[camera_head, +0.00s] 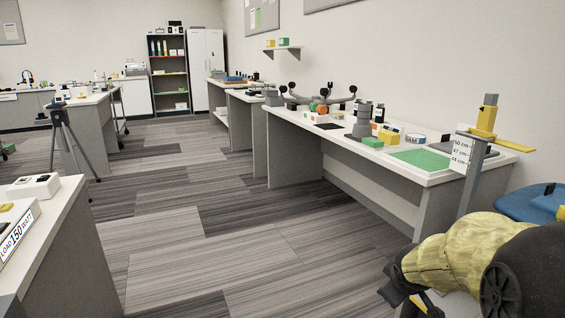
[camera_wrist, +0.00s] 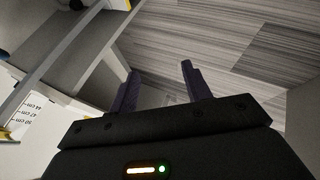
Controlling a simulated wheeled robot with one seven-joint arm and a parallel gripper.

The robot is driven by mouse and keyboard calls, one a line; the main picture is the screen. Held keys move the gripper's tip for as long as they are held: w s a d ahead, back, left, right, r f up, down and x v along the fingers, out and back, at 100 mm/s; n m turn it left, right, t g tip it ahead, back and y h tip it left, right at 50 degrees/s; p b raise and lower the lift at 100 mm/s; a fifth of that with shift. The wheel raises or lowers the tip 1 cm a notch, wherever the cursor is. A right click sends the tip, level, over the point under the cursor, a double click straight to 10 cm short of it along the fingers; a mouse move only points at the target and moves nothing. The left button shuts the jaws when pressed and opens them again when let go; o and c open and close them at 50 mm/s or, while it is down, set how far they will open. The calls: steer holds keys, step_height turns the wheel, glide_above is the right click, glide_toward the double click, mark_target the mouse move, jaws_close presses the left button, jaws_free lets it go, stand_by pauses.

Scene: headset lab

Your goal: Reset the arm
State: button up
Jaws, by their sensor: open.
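My gripper (camera_wrist: 158,88) shows in the wrist view with its two dark fingers apart and nothing between them. Striped floor lies beyond the fingertips. In the head view, part of my arm, with a yellowish cover and a dark wheel-like part, fills the lower right. A dark end piece shows at its left, low over the floor; whether it is the gripper I cannot tell.
A white workbench (camera_head: 360,144) with a green mat (camera_head: 420,158) stands on the right. A grey post with a yellow top (camera_head: 486,120) stands close to my arm. A blue seat (camera_head: 525,205) is at the right edge. Another bench (camera_head: 60,225) is at the left. Open floor (camera_head: 200,240) lies between.

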steer(key=s+a+m+g+y+p, duration=0.2)
steer(key=s+a+m+g+p, duration=0.4)
steer(key=s+a, duration=0.8)
step_height(320, 180, up, 38)
steer(key=s+d+m+t+p, duration=0.1)
steer(key=d+p, duration=0.1)
steer(key=p, duration=3.6)
steer(key=shift+s+d+f, duration=0.15)
steer(key=shift+d+f, duration=0.05)
